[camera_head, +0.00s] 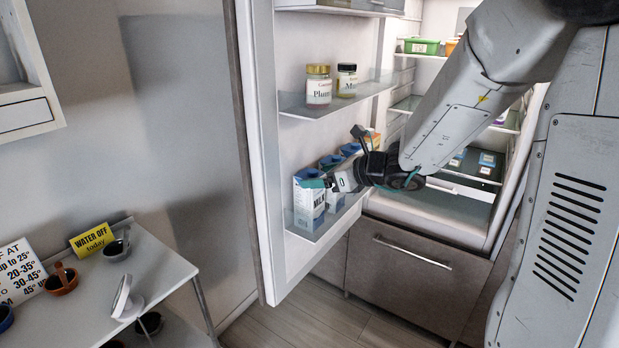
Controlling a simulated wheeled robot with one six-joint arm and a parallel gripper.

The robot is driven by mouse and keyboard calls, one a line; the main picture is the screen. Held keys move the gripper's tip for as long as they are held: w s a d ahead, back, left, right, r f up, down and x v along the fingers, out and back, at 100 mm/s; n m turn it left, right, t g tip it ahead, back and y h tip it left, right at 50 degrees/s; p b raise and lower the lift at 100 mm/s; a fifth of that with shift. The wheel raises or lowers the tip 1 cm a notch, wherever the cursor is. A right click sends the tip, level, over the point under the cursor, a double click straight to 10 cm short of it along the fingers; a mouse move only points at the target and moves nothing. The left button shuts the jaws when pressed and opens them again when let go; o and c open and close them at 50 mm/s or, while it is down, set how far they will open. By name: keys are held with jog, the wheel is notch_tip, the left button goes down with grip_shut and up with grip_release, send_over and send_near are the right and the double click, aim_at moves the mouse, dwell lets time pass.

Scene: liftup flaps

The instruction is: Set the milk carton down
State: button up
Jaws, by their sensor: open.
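A white and blue milk carton (308,205) stands upright on the lower shelf of the open fridge door, nearest the shelf's front end. More cartons with blue tops (333,161) stand in a row behind it, partly hidden by my gripper. My gripper (318,183) reaches in from the right at the height of the front carton's top. Its jaws are open, with a teal fingertip close to the carton's upper part. I cannot tell whether the fingertip touches the carton.
The fridge door's upper shelf (335,97) holds two jars just above my gripper. The fridge interior (430,205) lies behind my arm, with a drawer (412,262) below. At left, a white table (150,268) holds pots and signs. Floor shows below the door.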

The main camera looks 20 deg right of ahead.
jog(key=v, duration=0.7)
jog(key=s+a+r+n+g+y, duration=0.1)
jog(key=s+a+r+n+g, duration=0.1)
jog(key=s+a+n+g, duration=0.95)
jog(key=s+d+n+t+h, duration=0.1)
jog(key=s+d+n+h, duration=0.3)
jog(key=s+n, duration=0.4)
jog(key=s+d+n+t+h, duration=0.1)
jog(key=s+d+n+h, duration=0.3)
jog(key=s+n, duration=0.5)
jog(key=shift+s+f+h, duration=0.25)
jog(key=shift+f+h, duration=0.05)
jog(key=shift+f, duration=0.2)
jog(key=shift+d+n, duration=0.2)
jog(key=shift+n, duration=0.05)
